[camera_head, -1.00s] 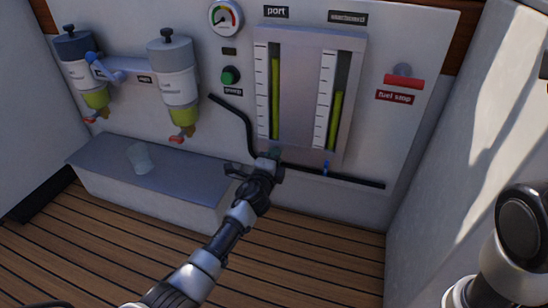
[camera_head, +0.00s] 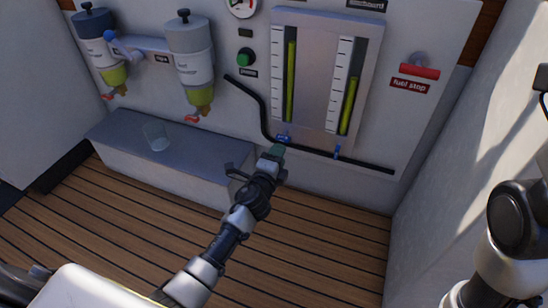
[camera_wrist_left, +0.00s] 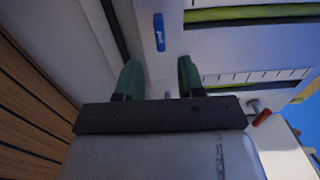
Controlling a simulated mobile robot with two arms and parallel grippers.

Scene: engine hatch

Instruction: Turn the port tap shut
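The port tap is a small blue handle (camera_head: 283,138) at the foot of the left gauge tube. It looks roughly level, at an angle to the upright second blue tap (camera_head: 336,152). In the left wrist view, a blue piece with white lettering, which looks like the port tap (camera_wrist_left: 159,32), is beyond the fingertips and between their lines. My left gripper (camera_head: 275,151) is just below and in front of the tap. Its two green fingers (camera_wrist_left: 160,75) are apart with nothing between them. My right gripper is out of view.
A black pipe (camera_head: 365,166) runs along the panel below the gauges. A grey-topped bench (camera_head: 195,152) holding a clear cup (camera_head: 156,137) stands left of my gripper. The red fuel stop handle (camera_head: 418,71) is at the right. Open plank floor (camera_head: 310,240) lies in front.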

